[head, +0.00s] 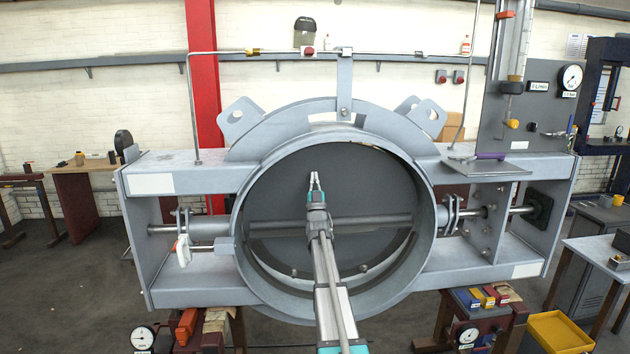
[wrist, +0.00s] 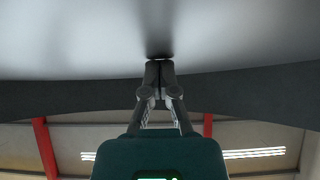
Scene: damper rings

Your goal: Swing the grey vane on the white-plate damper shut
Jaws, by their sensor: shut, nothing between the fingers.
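The damper ring (head: 426,205) is a large grey metal ring in a frame with a blank white plate (head: 151,183) at its upper left. The dark grey vane (head: 375,185) fills most of the ring, with a horizontal shaft (head: 385,221) across its middle. It looks tilted, with a curved gap along the lower part of the ring. My gripper (head: 314,178) is shut and empty in front of the vane's upper half. In the wrist view the closed fingertips (wrist: 159,63) meet or nearly meet the grey vane surface (wrist: 230,35); contact is not certain.
A thin pipe (head: 400,53) runs above the ring. A yellow bin (head: 560,332) stands low right. Floor at left is open.

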